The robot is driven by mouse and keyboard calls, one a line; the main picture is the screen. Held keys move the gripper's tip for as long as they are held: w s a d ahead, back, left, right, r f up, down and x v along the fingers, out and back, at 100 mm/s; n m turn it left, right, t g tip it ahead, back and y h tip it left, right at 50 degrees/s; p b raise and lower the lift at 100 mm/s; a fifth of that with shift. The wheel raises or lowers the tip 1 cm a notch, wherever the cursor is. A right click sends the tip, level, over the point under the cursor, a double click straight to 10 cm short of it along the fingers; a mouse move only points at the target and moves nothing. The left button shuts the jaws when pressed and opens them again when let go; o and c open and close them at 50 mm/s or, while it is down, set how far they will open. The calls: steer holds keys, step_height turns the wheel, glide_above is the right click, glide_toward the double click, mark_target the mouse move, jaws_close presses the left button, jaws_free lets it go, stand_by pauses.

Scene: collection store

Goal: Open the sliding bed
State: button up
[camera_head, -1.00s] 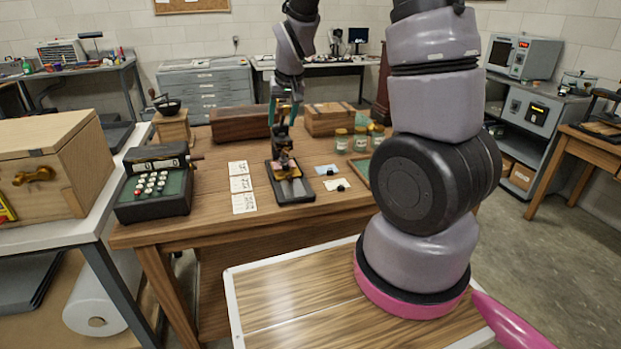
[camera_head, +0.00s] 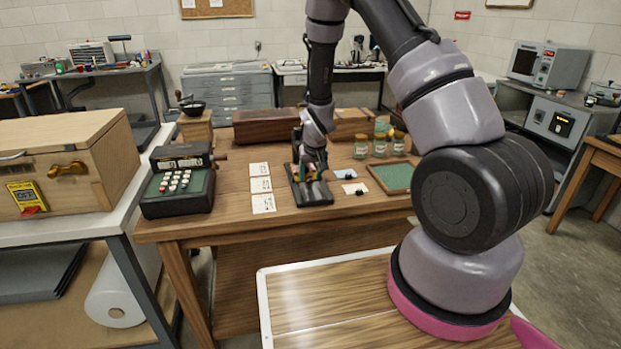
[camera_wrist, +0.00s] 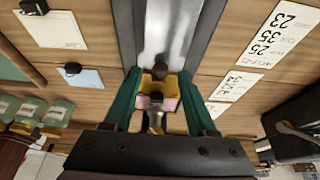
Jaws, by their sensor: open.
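The device with the sliding bed is a narrow dark base (camera_head: 299,197) with a bright metal strip, lying on the wooden table. The wrist view shows the metal strip (camera_wrist: 170,35) between dark side rails. A yellow and pink block (camera_wrist: 158,88) with a dark brown knob (camera_wrist: 157,70) sits at the strip's near end. My gripper (camera_head: 313,172) is low over the device and hides much of it. In the wrist view, my gripper (camera_wrist: 160,98) has its two green fingers apart, one on each side of the block. I cannot tell whether they touch it.
A cash register (camera_head: 178,181) and paper cards (camera_head: 261,185) lie left of the device. Jars (camera_head: 380,144), a green tray (camera_head: 394,176) and small papers (camera_head: 345,174) are to the right. Wooden boxes (camera_head: 266,125) stand behind. The table's front strip is clear.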

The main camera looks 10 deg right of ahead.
steer(key=shift+x, duration=0.85)
jaws_close()
stand_by(0.8)
